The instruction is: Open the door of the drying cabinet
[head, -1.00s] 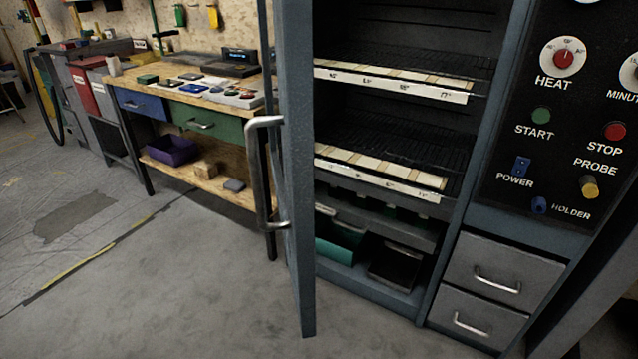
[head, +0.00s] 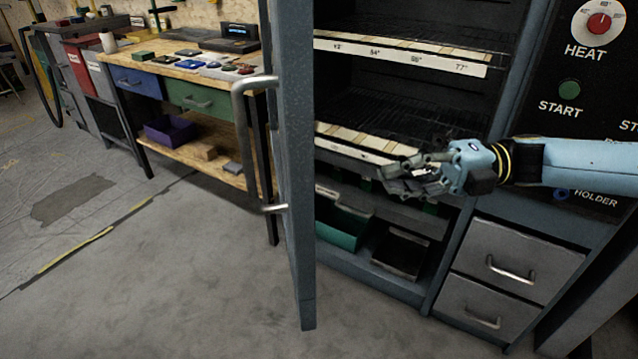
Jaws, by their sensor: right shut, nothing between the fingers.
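The grey-blue door (head: 294,170) of the drying cabinet stands well open, nearly edge-on to me. Its long metal handle (head: 248,150) is on the door's left face. Inside the drying cabinet (head: 452,225) are wire shelves (head: 390,118) with labelled pale strips. My right gripper (head: 392,174) comes in from the right, in front of the lower shelf, to the right of the door and apart from it. Its fingers are shut with nothing held. My left gripper is not in view.
A control panel (head: 575,110) and two grey drawers (head: 512,262) are at the right. Low in the cabinet are a green bin (head: 338,228) and a dark tray (head: 400,252). A wooden workbench (head: 185,62) stands behind left. The floor (head: 170,270) at front left is clear.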

